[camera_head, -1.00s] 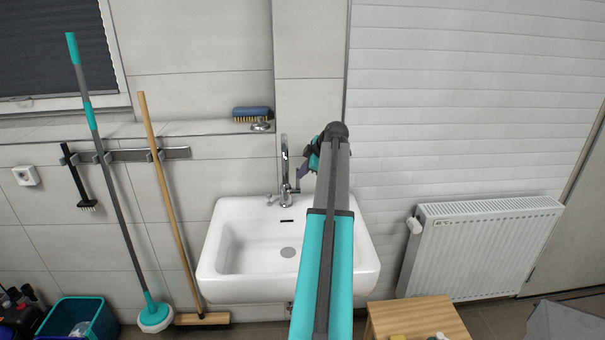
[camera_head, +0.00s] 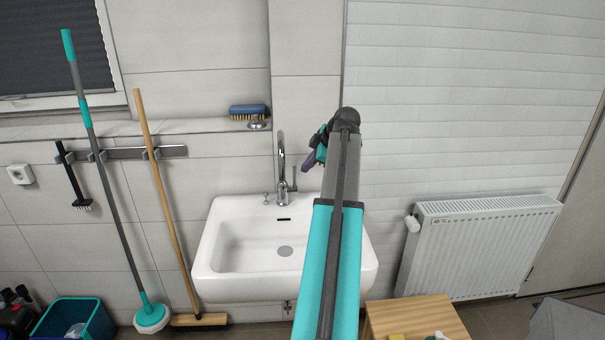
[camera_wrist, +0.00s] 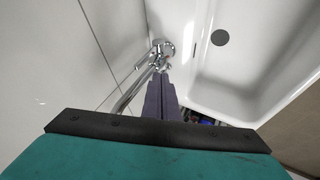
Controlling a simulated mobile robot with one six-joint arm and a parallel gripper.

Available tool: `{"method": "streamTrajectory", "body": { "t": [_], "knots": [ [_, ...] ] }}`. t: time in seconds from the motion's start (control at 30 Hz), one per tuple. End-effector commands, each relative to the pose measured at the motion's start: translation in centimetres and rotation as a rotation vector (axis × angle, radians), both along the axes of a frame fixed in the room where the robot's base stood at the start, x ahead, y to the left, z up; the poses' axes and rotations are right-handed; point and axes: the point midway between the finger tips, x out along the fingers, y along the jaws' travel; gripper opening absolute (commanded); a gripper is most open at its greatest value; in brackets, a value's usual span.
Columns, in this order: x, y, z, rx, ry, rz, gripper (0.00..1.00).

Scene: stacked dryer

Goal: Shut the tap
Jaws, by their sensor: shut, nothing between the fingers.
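The chrome tap (camera_head: 282,172) stands at the back rim of the white sink (camera_head: 225,278), with a tall curved spout. A thin lever (camera_head: 294,178) stands nearly upright on its right side. My gripper (camera_head: 307,164) is just right of the lever and a little above its middle, apart from it in this view. In the wrist view the purple fingers (camera_wrist: 161,80) are together and empty, pointing toward the tap's base (camera_wrist: 162,50); they hide part of it. I cannot make out any running water.
A mop (camera_head: 110,190) and a wooden broom (camera_head: 168,210) lean at the left. A radiator (camera_head: 480,245) and a wooden stool (camera_head: 415,315) are at the right. The sink bowl is clear.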

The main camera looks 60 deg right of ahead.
Motion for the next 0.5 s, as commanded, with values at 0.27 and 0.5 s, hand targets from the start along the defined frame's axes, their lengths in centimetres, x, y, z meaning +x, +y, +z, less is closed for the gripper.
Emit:
{"method": "streamTrajectory", "body": {
  "t": [0.27, 0.5],
  "knots": [
    [-1.6, 0.3, 2.5, -0.001, 0.000, 0.001, 0.00],
    [-2.0, 0.5, 3.1, 0.000, 0.001, 0.001, 0.00]
  ]
}}
